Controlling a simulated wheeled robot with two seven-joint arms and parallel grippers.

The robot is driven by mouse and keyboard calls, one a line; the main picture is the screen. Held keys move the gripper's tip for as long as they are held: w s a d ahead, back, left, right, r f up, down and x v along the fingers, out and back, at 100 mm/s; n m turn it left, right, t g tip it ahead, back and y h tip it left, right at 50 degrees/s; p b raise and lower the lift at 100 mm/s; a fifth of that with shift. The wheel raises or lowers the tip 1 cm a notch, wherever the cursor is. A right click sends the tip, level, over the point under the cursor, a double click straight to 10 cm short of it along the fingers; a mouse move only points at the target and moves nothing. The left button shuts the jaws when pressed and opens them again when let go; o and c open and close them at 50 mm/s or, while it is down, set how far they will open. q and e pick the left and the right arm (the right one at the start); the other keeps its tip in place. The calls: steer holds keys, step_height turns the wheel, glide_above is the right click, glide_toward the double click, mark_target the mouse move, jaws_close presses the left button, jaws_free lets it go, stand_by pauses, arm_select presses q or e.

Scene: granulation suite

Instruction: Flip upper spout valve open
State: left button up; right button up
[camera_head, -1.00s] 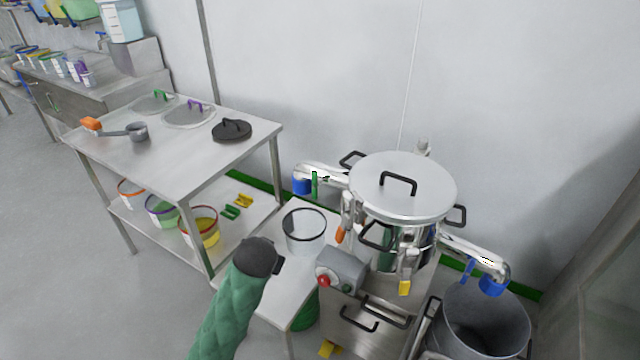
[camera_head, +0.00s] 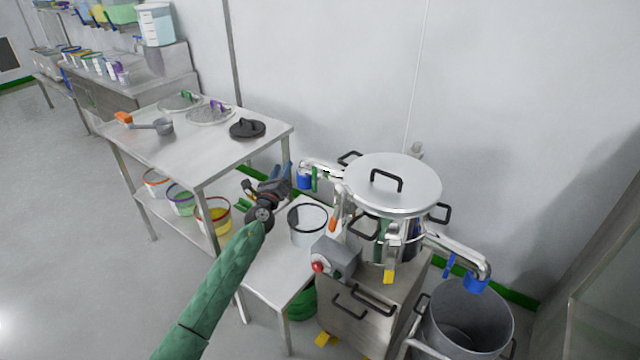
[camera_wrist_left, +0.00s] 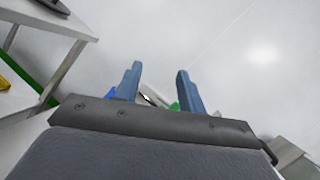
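The steel machine (camera_head: 388,185) has an upper spout (camera_head: 325,168) on its left side, ending in a blue outlet (camera_head: 304,181). A green valve lever (camera_head: 314,179) stands crosswise to the spout pipe beside the outlet. My left gripper (camera_head: 287,170) is just left of the outlet, apart from the lever. In the left wrist view its two blue-grey fingers (camera_wrist_left: 158,80) are spread with nothing held. My right gripper is out of view.
A clear bucket (camera_head: 308,222) stands on the low steel table (camera_head: 268,265) below the spout. A work table (camera_head: 165,150) with lids is at the left. A lower spout (camera_head: 458,248) overhangs a grey bin (camera_head: 468,325). The wall (camera_head: 330,70) is behind.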

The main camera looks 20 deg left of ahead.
mark_target(313, 180)
arm_select(q)
steer(key=d+f+m+g+h, duration=0.4)
steer(key=d+f+m+h, duration=0.25)
steer(key=m, duration=0.35)
steer(key=shift+m, duration=0.3)
steer(key=x, duration=0.5)
steer(key=shift+w+f, duration=0.1)
steer(key=shift+w, duration=0.15)
steer(key=shift+x, duration=0.9)
arm_select(e)
steer(key=shift+w+d+f+t, duration=0.1)
steer(key=shift+f+t, duration=0.15)
steer(key=shift+f, duration=0.25)
steer(key=shift+w+d+f+t, duration=0.1)
steer(key=shift+f+t, duration=0.15)
steer(key=shift+f, duration=0.25)
arm_select(q)
steer(key=shift+s, duration=0.1)
jaws_close()
